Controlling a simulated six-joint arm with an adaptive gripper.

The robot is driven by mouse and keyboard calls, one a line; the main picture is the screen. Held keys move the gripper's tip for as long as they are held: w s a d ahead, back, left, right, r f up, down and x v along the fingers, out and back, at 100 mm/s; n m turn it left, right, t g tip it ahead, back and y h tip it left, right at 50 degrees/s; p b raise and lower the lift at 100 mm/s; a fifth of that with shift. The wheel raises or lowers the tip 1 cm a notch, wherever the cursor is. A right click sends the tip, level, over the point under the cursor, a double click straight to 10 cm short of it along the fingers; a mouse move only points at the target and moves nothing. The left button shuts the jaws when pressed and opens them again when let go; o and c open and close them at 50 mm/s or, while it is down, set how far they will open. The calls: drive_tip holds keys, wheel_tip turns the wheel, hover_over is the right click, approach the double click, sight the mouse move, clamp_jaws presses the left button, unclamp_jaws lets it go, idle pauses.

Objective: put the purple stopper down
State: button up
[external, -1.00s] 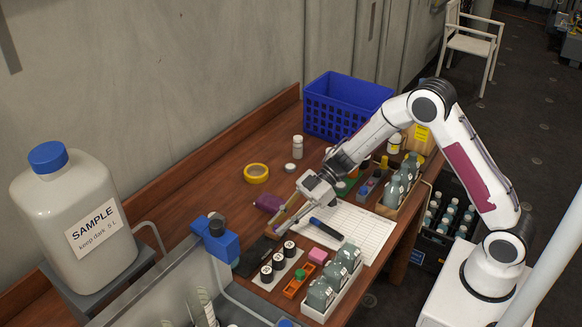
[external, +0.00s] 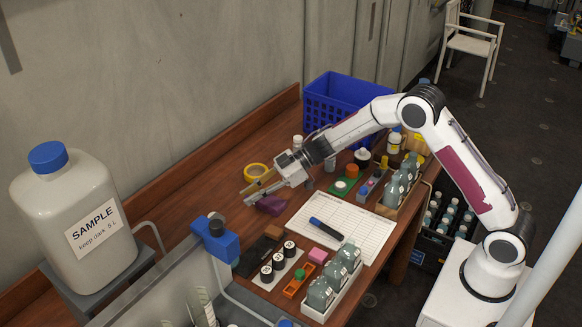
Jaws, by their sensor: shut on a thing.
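My gripper (external: 246,197) is over the left part of the wooden table, its fingers pointing left and down. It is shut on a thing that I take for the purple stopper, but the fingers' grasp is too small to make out. A purple piece (external: 271,206) shows right under the lower finger, partly covered by it. I cannot tell whether this is the stopper itself or a separate thing lying on the table, nor whether the gripper touches the tabletop.
A yellow tape roll (external: 256,172) lies just behind the gripper. A white sheet (external: 350,232) with a blue marker (external: 326,228) lies to the right. A blue crate (external: 345,103) stands at the back.

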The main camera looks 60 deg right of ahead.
drive_tip(key=shift+f, duration=0.1)
hover_over(254, 226)
drive_tip(key=shift+s+f, duration=0.1)
drive_tip(key=shift+f, duration=2.9)
drive_tip(key=shift+f, duration=1.9)
drive_tip(key=shift+f, duration=0.1)
drive_tip(key=o, duration=0.7)
